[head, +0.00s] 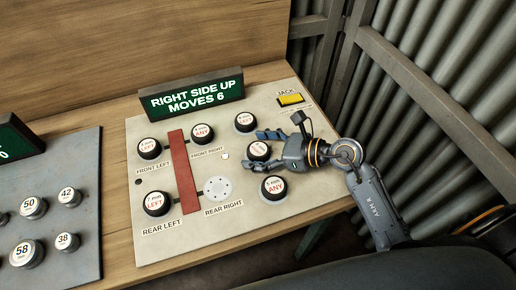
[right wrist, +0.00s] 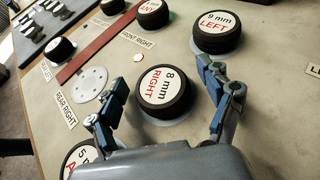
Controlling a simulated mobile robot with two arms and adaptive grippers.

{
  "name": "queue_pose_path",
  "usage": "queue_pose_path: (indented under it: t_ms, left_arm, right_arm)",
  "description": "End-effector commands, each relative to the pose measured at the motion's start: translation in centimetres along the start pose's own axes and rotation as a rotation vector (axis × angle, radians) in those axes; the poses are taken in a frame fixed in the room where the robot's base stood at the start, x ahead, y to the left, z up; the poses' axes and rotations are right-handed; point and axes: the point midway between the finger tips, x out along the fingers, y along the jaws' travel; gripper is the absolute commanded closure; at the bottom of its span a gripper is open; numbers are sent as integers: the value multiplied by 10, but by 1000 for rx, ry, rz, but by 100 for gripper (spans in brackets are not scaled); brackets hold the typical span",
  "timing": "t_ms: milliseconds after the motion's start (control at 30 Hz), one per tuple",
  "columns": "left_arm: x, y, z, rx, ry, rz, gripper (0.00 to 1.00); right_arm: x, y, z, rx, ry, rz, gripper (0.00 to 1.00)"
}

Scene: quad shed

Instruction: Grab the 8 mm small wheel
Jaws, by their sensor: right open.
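The 8 mm small wheel (right wrist: 165,92) is a black tyre with a white top that reads "8 mm RIGHT". It lies flat on the pale board (head: 190,241). In the head view the wheel (head: 258,150) sits between the fingers of my right gripper (head: 263,147). In the right wrist view my right gripper (right wrist: 168,98) is open, with one blue finger on each side of the wheel. The fingers look apart from the tyre. My left gripper is not in view.
The 9 mm wheel (right wrist: 217,32) stands close beyond one finger, and the 5 mm ANY wheel (head: 273,188) lies near the other. A red bar (head: 184,170), a bare round hub (head: 218,189), a yellow JACK button (head: 290,99) and a sign (head: 192,97) are on the board.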

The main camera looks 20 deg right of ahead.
Motion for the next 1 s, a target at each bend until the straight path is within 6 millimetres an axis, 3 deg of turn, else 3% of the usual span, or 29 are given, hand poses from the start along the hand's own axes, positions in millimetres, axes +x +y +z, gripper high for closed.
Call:
queue_pose_path:
  t_ms: [167,467,800,1000]
  left_arm:
    - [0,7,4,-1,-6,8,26]
    - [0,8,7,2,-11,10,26]
    - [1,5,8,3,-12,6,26]
    - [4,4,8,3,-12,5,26]
  right_arm:
    - [0,0,0,-1,0,0,20]
    - [0,0,0,-1,0,-1,79]
    - [-1,0,2,-3,0,-1,81]
    - [-7,-1,18,-9,-2,-2,81]
